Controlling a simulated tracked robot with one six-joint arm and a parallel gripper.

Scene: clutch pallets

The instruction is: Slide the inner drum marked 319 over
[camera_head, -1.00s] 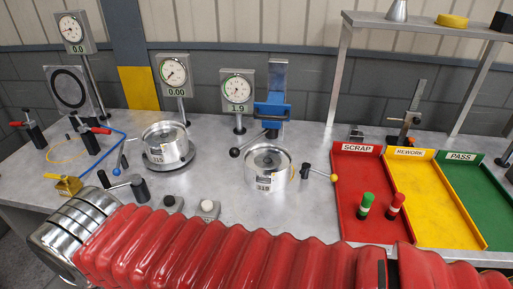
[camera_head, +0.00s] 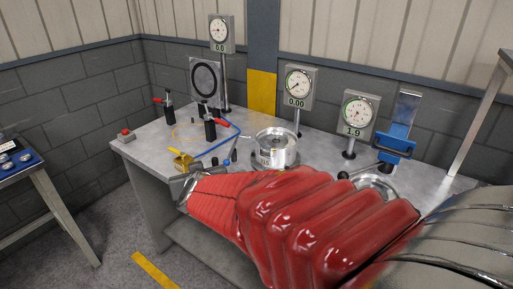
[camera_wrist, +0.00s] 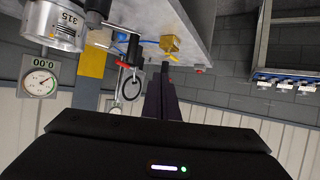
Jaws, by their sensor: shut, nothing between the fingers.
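A silver drum marked 315 (camera_head: 275,148) sits on a round base on the bench in the head view. It also shows at the top left of the wrist view (camera_wrist: 62,22). A second silver drum (camera_head: 376,184) stands to its right, mostly hidden behind my red-sleeved arm, and its number cannot be read now. No marking 319 is legible. My gripper (camera_wrist: 164,72) shows in the wrist view as dark fingers, shut and empty, apart from the drum. In the head view the arm's end is near the bench's front left edge.
Dial gauges reading 0.0 (camera_head: 219,34), 0.00 (camera_head: 297,87) and 1.9 (camera_head: 359,112) stand along the back. Red-handled clamps (camera_head: 209,124), a yellow block (camera_head: 181,160) and a blue-clamped stand (camera_head: 397,138) are on the bench. A side table (camera_head: 40,210) stands left across open floor.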

